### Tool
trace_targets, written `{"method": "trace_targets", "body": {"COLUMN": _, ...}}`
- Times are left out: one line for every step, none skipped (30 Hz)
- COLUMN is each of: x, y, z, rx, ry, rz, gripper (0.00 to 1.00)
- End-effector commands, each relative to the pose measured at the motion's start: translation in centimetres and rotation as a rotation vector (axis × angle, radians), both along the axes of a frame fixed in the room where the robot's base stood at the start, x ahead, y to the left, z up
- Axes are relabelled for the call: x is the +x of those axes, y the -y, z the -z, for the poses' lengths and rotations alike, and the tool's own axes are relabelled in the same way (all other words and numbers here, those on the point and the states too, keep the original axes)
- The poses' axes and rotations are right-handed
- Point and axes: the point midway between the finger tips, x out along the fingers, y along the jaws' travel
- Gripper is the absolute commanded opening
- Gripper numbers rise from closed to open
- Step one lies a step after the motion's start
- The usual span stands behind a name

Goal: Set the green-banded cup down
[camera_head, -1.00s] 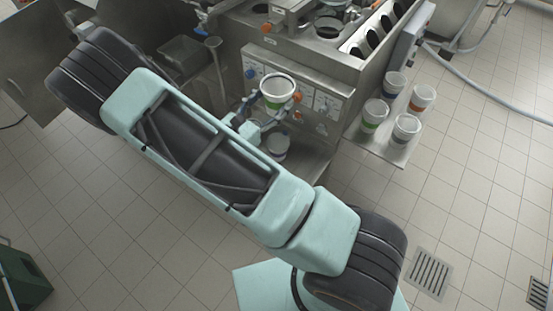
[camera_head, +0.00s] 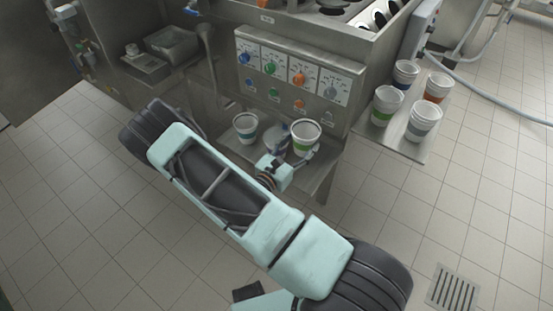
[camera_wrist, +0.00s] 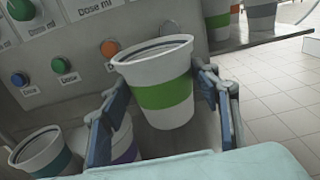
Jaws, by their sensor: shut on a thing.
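The green-banded cup (camera_head: 305,140) is white, upright and held in front of the dosing panel, over the right part of the steel shelf (camera_head: 318,174). In the wrist view the cup (camera_wrist: 165,95) fills the middle. My gripper (camera_head: 298,143) is shut on it, one blue-grey finger on each side; the gripper also shows in the wrist view (camera_wrist: 160,88). The cup's base looks higher than the bases of the cups beside it, but I cannot tell the gap to the shelf.
A purple-banded cup (camera_wrist: 124,145) stands close at the left, partly behind my left finger. A teal-banded cup (camera_head: 246,127) stands further left. Several cups stand on a side shelf (camera_head: 395,143) at right. Panel knobs (camera_head: 297,78) are behind the held cup.

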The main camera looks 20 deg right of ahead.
Motion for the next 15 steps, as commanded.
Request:
{"method": "trace_targets", "body": {"x": 0.0, "y": 0.0, "z": 1.1, "rx": 0.000, "ry": -0.001, "rz": 0.000, "gripper": 0.47}}
{"method": "trace_targets", "body": {"x": 0.0, "y": 0.1, "z": 1.6, "rx": 0.000, "ry": -0.001, "rz": -0.001, "gripper": 0.47}}
{"method": "trace_targets", "body": {"x": 0.0, "y": 0.1, "z": 2.5, "rx": 0.000, "ry": -0.003, "rz": 0.000, "gripper": 0.47}}
{"method": "trace_targets", "body": {"x": 0.0, "y": 0.1, "z": 3.1, "rx": 0.001, "ry": -0.002, "rz": 0.000, "gripper": 0.47}}
{"method": "trace_targets", "body": {"x": 0.0, "y": 0.1, "z": 3.7, "rx": 0.001, "ry": -0.002, "rz": 0.000, "gripper": 0.47}}
{"method": "trace_targets", "body": {"x": 0.0, "y": 0.1, "z": 4.4, "rx": 0.002, "ry": -0.003, "rz": 0.000, "gripper": 0.47}}
{"method": "trace_targets", "body": {"x": 0.0, "y": 0.1, "z": 4.9, "rx": 0.002, "ry": -0.001, "rz": 0.000, "gripper": 0.47}}
{"method": "trace_targets", "body": {"x": 0.0, "y": 0.1, "z": 5.3, "rx": 0.002, "ry": -0.001, "rz": 0.000, "gripper": 0.47}}
{"method": "trace_targets", "body": {"x": 0.0, "y": 0.1, "z": 5.7, "rx": 0.001, "ry": -0.001, "rz": 0.000, "gripper": 0.47}}
{"method": "trace_targets", "body": {"x": 0.0, "y": 0.1, "z": 5.9, "rx": 0.001, "ry": -0.001, "rz": 0.000, "gripper": 0.47}}
{"method": "trace_targets", "body": {"x": 0.0, "y": 0.1, "z": 6.0, "rx": 0.001, "ry": 0.001, "rz": 0.000, "gripper": 0.47}}
{"method": "trace_targets", "body": {"x": 0.0, "y": 0.0, "z": 6.2, "rx": 0.001, "ry": 0.001, "rz": -0.001, "gripper": 0.47}}
{"method": "trace_targets", "body": {"x": 0.0, "y": 0.0, "z": 6.4, "rx": 0.001, "ry": 0.001, "rz": -0.001, "gripper": 0.47}}
{"method": "trace_targets", "body": {"x": 0.0, "y": 0.0, "z": 6.7, "rx": 0.001, "ry": -0.001, "rz": -0.001, "gripper": 0.47}}
{"method": "trace_targets", "body": {"x": 0.0, "y": 0.0, "z": 7.1, "rx": 0.001, "ry": -0.001, "rz": 0.000, "gripper": 0.47}}
